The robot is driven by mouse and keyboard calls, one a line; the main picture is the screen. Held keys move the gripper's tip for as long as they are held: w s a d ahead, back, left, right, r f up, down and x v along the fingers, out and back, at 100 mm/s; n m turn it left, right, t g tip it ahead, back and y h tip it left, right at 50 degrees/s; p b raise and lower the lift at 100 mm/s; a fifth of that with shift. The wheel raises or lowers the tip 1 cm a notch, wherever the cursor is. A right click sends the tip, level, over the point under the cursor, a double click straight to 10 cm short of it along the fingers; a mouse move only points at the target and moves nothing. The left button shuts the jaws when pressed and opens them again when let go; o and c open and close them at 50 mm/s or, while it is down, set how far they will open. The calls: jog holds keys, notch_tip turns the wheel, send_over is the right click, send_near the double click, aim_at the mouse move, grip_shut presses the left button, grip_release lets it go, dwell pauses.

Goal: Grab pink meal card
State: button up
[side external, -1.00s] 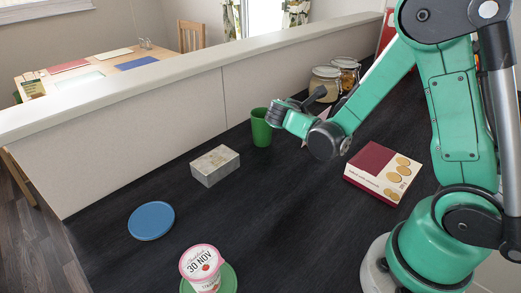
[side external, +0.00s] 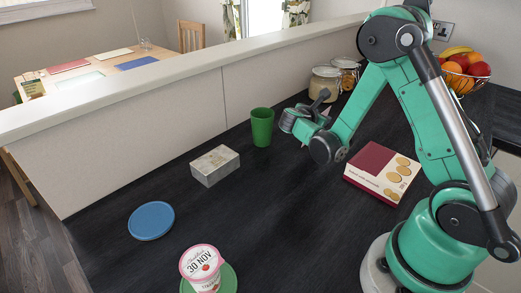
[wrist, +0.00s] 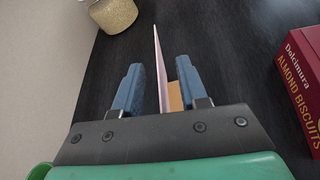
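The pink card (wrist: 158,70) stands upright and nearly edge-on between the two blue fingers of my gripper (wrist: 160,66) in the wrist view. The fingers are apart, with a gap visible on each side of the card. A small orange-brown piece (wrist: 175,96) sits at the card's lower right, by the right finger; I cannot tell what it is. In the side view only a small pink part of the card (side external: 327,111) shows beside my gripper (side external: 313,112), which hides the rest.
A green cup (side external: 262,128) stands just left of my gripper. Glass jars (side external: 325,79) stand behind it. A biscuit box (side external: 383,171) lies to the right. A stone-like block (side external: 214,166), blue disc (side external: 151,221) and dessert tub (side external: 201,266) are further left and forward. The dark counter between is clear.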

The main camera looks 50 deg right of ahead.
grip_shut()
dwell(1.2)
